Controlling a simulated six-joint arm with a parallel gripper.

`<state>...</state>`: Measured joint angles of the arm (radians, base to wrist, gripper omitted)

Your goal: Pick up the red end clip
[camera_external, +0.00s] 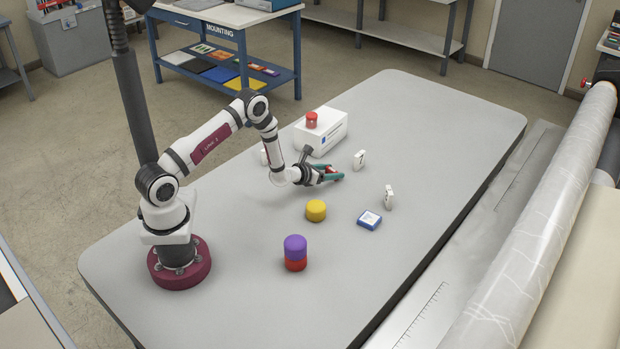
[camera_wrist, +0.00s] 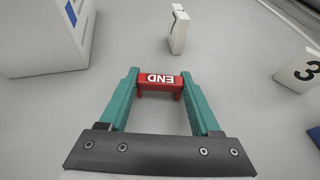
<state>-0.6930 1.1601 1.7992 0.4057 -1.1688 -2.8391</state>
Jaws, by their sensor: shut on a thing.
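The red end clip (camera_wrist: 160,81) lies between the two green fingertips of my gripper (camera_wrist: 160,88) in the wrist view. The word END on it reads upside down there. My gripper is shut on the clip, one finger at each end of it. In the external view my gripper (camera_external: 333,175) is low over the grey table, and the clip shows only as a small bit of red between the fingers. I cannot tell whether the clip touches the table.
A white box (camera_external: 328,134) with a red cylinder (camera_external: 311,119) on top stands behind my gripper. White numbered clips (camera_external: 359,160) (camera_external: 389,197) stand to the right. A yellow cylinder (camera_external: 316,211), a blue-edged tile (camera_external: 369,219) and a purple cylinder (camera_external: 295,246) on a red one are nearer.

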